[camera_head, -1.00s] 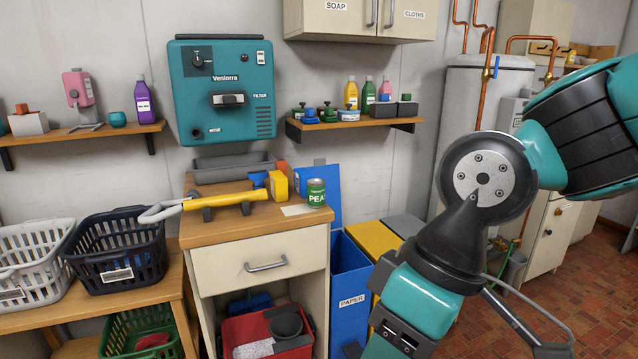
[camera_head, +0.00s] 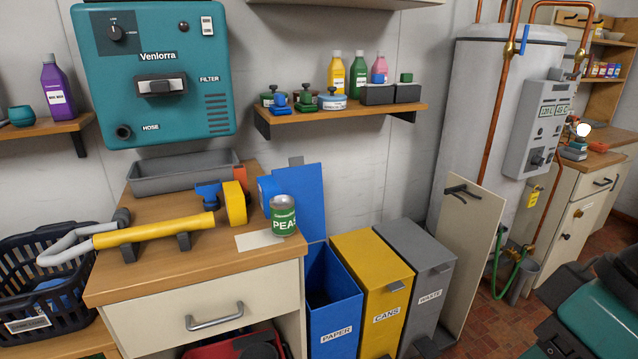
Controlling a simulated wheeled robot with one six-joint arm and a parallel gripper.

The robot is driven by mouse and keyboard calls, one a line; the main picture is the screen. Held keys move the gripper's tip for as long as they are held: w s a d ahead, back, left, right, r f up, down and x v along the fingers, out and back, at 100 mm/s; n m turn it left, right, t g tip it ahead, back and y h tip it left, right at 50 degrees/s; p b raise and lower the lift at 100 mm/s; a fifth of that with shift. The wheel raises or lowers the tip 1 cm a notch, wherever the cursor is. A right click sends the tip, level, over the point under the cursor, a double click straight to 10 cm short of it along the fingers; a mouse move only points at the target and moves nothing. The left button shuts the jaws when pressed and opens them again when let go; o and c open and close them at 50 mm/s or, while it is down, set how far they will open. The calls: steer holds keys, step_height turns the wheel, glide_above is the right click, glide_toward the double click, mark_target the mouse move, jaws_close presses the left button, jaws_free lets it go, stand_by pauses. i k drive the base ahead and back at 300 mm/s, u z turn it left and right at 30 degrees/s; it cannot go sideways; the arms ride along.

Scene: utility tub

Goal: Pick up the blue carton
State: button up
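A small blue block (camera_head: 267,190), which may be the blue carton, stands on the wooden cabinet top behind the green PEAS can (camera_head: 284,217). The can hides its lower right part, so I cannot tell its full shape. A yellow roll-like piece (camera_head: 235,203) stands just to its left. Behind it is a tall blue panel (camera_head: 303,200), which looks like the raised lid of the PAPER bin (camera_head: 335,308). Only parts of my arm show at the lower right; my gripper is not in view.
A yellow tube with a grey hose (camera_head: 155,231) lies across the cabinet top (camera_head: 200,265), with a grey tray (camera_head: 183,177) behind. CANS (camera_head: 385,318) and WASTE (camera_head: 428,295) bins stand right of the PAPER bin. A wall shelf (camera_head: 340,117) overhangs. Red floor shows at right.

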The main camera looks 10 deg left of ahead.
mark_target(268, 189)
steer(key=u, duration=0.1)
steer(key=i, duration=0.7)
steer(key=u, duration=1)
steer(key=i, duration=0.45)
steer(key=u, duration=0.5)
